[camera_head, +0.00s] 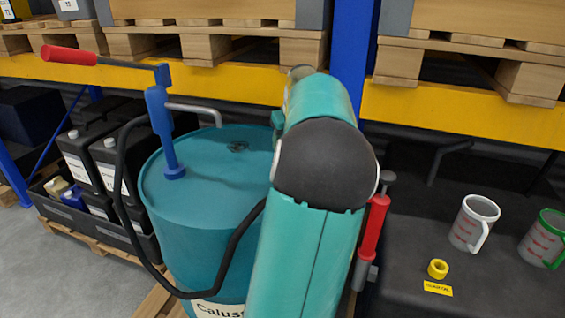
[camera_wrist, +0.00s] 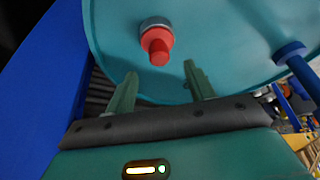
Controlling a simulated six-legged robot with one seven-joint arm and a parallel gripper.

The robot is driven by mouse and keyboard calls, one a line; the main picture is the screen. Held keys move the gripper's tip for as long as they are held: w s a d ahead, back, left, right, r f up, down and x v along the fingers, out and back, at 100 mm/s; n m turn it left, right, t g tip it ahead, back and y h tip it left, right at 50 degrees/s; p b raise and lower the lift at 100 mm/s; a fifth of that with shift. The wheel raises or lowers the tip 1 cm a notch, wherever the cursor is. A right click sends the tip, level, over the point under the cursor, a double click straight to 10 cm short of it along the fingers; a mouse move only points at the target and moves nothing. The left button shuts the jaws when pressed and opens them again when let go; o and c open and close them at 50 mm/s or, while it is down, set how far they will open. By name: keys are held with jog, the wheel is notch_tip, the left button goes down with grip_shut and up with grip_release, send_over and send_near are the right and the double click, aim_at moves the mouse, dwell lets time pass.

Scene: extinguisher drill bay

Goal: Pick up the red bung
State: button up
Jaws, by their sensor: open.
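The red bung (camera_wrist: 158,48) shows in the wrist view, with a grey round collar at its base, on the teal drum top (camera_wrist: 215,35). My gripper (camera_wrist: 160,69) is open and empty. Its two green fingers point towards the drum top, with the bung ahead of the gap between them and apart from both. In the head view my teal arm hides the bung and the gripper. The teal drum (camera_head: 180,250) stands left of my arm there.
A blue hand pump (camera_head: 162,125) with a red handle and black hose stands on the drum. A red cylindrical tool (camera_head: 373,228) is right of my arm. The dark bench (camera_head: 480,295) holds a yellow ring (camera_head: 438,268), a white jug (camera_head: 472,224) and a green-rimmed jug (camera_head: 543,240). A blue post (camera_head: 352,50) stands behind.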

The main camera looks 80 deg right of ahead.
jog(key=x, duration=0.7)
jog(key=c, duration=0.7)
